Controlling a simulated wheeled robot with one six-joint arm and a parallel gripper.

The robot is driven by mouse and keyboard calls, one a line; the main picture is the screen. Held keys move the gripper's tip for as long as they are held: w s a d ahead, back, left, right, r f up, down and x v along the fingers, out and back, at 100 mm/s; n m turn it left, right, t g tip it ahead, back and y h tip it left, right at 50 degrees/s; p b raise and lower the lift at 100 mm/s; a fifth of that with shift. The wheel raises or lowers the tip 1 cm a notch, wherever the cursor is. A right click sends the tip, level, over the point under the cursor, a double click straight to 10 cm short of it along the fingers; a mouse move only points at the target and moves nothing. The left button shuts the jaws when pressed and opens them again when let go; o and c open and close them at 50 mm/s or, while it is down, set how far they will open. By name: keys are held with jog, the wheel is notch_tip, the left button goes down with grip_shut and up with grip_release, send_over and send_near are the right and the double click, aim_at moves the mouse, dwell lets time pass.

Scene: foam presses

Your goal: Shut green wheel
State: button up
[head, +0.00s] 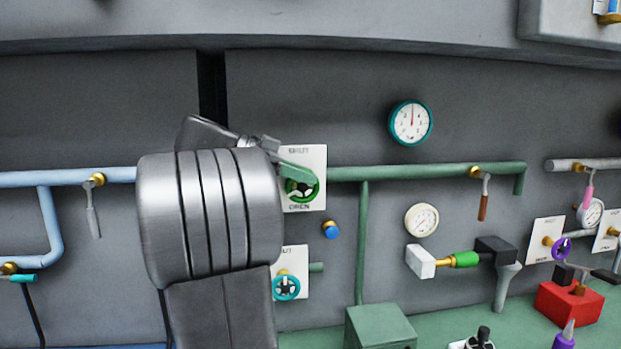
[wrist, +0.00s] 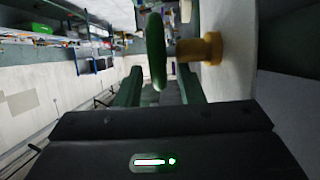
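The green wheel (head: 303,190) is mounted on a white plate (head: 314,160) marked SHUT at the top and OPEN at the bottom. In the wrist view the green wheel (wrist: 156,50) shows edge-on, on a brass stem (wrist: 200,49) coming out of the plate. My gripper (head: 299,173) is at the wheel's upper part in the head view, its green finger covering some of the rim. In the wrist view my gripper (wrist: 159,72) is open, its two fingers apart, with the near rim of the wheel appearing between them. I cannot tell whether a finger touches it.
A teal wheel (head: 286,287) on another plate sits below. A blue knob (head: 331,230) is at lower right of the green wheel. A green pipe (head: 420,172) runs right from the plate, under a teal-rimmed gauge (head: 410,122). A green box (head: 380,327) stands below.

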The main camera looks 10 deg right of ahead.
jog(key=shift+x, duration=1.15)
grip_shut()
